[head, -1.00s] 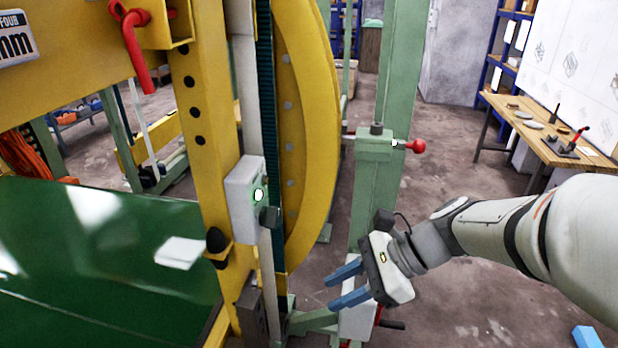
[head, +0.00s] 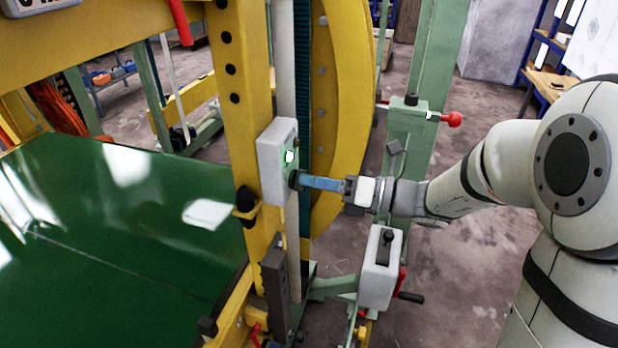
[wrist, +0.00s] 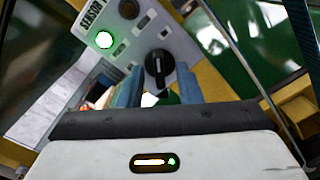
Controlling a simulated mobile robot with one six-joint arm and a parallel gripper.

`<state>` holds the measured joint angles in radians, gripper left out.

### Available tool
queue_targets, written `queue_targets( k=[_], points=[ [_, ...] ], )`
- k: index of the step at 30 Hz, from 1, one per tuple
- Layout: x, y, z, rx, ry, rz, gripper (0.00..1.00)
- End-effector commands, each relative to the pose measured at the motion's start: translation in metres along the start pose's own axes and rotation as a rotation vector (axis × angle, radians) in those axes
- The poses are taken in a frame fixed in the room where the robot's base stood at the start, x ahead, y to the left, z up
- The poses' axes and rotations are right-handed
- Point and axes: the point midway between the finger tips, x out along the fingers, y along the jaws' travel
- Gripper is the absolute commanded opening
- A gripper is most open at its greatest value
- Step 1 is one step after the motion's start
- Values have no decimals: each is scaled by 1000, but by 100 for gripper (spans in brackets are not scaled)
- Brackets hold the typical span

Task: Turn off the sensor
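The sensor box (head: 270,165) is a pale grey box on the yellow post, and its green light (head: 290,156) is lit. In the wrist view its panel (wrist: 180,45) carries a SENSOR label (wrist: 93,25), the lit green light (wrist: 104,39) and a black rotary knob (wrist: 159,68). My gripper (head: 304,181) points at the knob from the right in the head view. In the wrist view its blue fingers (wrist: 157,88) are apart, with the knob between or just beyond their tips. I cannot tell whether they touch it.
A yellow post (head: 236,90) and a curved yellow ring (head: 345,100) stand close around the box. A green column (head: 428,70) with a red-ended lever (head: 453,119) is behind my arm. A green table surface (head: 110,230) lies to the left.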

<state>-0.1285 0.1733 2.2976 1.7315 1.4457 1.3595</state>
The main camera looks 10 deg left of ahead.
Motion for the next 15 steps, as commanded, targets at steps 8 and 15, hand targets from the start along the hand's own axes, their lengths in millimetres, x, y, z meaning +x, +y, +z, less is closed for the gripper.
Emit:
queue_targets(
  k=[8,15],
  points=[
    [11,0,0,0,0,-1,32],
    [10,0,0,-1,0,-2,24]
  ],
)
